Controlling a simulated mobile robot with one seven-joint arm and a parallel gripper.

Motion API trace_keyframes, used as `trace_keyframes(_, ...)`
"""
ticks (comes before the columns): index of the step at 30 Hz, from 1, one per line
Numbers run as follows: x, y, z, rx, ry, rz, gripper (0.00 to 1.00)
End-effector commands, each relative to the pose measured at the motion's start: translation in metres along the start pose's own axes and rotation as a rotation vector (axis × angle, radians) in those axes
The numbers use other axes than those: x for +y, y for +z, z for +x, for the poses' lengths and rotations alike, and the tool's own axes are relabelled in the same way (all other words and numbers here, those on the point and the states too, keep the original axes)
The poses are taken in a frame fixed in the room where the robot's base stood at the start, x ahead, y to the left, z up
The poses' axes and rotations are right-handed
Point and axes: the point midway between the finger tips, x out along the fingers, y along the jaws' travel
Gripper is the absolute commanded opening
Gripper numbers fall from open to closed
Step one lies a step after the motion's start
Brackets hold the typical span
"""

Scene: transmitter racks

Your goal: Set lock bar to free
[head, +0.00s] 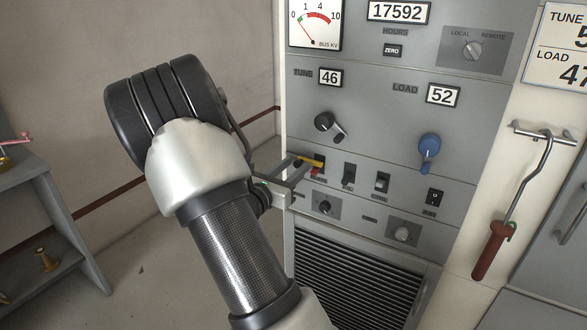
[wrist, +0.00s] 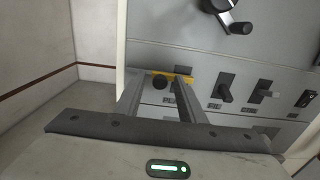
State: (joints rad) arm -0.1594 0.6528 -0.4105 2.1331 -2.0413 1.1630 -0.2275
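The yellow lock bar (head: 313,162) lies across the top of the leftmost switch on the rack's lower panel, with a bit of red (head: 316,171) showing just under it. In the wrist view the lock bar (wrist: 185,78) runs roughly level, with a dark round knob (wrist: 160,82) at its left part. My gripper (head: 292,168) is at the left end of the bar. In the wrist view my gripper (wrist: 160,80) has its fingers apart, one on each side of the knob. Whether a fingertip touches the bar cannot be told. The switch is partly hidden by my right finger.
Right of the bar are more switches (head: 348,176). Above are a black crank (head: 325,122) and a blue crank (head: 429,147). Below are a small knob (head: 325,207) and a vent grille (head: 350,280). A red-handled hook (head: 494,245) hangs at right. A grey shelf (head: 45,210) stands at left.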

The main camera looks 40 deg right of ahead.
Motion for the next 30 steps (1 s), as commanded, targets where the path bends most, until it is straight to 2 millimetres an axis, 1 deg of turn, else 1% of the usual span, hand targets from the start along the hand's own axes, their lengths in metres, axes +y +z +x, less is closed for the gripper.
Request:
trace_keyframes(6,0.000,0.000,0.001,0.000,0.000,0.000,0.36)
trace_keyframes(7,0.000,0.000,0.001,0.000,0.000,0.000,0.35)
trace_keyframes(13,0.000,0.000,0.000,0.000,-0.001,0.001,0.01)
trace_keyframes(18,0.000,0.000,0.000,0.000,-0.001,0.001,0.00)
trace_keyframes(20,0.003,0.001,0.000,-0.001,0.000,0.001,0.00)
trace_keyframes(25,0.031,0.002,0.001,-0.003,0.001,0.002,0.00)
trace_keyframes(27,0.040,0.002,0.001,-0.003,0.000,0.002,0.00)
trace_keyframes(30,0.045,0.001,0.001,-0.002,0.000,0.001,0.00)
